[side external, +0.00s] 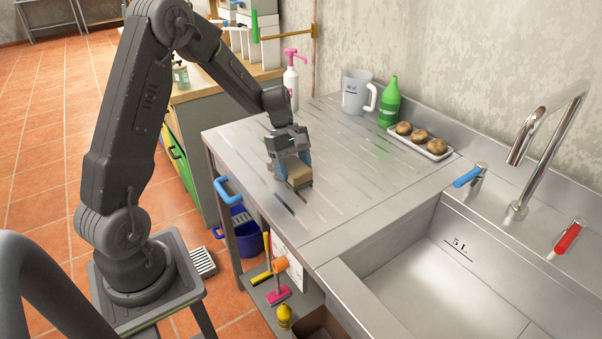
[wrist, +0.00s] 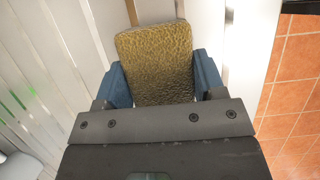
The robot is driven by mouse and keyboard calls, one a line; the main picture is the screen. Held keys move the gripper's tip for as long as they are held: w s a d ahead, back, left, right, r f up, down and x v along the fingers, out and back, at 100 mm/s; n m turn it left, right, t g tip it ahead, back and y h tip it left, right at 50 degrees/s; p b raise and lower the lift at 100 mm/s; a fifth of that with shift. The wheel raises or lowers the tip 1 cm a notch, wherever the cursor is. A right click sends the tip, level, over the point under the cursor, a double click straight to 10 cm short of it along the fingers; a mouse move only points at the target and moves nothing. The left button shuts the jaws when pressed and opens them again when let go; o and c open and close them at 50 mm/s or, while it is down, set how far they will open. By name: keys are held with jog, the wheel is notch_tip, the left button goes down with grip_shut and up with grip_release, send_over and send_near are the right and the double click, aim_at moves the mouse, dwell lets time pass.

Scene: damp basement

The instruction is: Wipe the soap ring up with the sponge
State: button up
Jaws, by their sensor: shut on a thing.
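My gripper (side external: 291,168) is over the ridged steel drainboard (side external: 342,165), pointing down. It is shut on the sponge (side external: 299,177), which looks tan in the side view. In the wrist view the sponge (wrist: 156,55) is a rough yellow-brown block between the blue fingers of my gripper (wrist: 161,80). The sponge is at or just above the drainboard; I cannot tell whether it touches. I cannot make out a soap ring in either view; it may be hidden under the sponge or too faint to see.
A clear measuring jug (side external: 354,94), a green bottle (side external: 390,102) and a white tray (side external: 434,154) of round brown items stand along the back. A white pump bottle (side external: 291,80) stands back left. The sink (side external: 440,270) is at right, with a tap (side external: 545,140). The drainboard's middle is clear.

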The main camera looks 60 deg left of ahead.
aim_at(312, 196)
jog(key=a, duration=0.9)
jog(key=shift+a, duration=0.25)
jog(key=d, duration=1.6)
jog(key=shift+d, duration=0.1)
notch_tip(312, 196, up, 8)
jog(key=shift+a, duration=0.2)
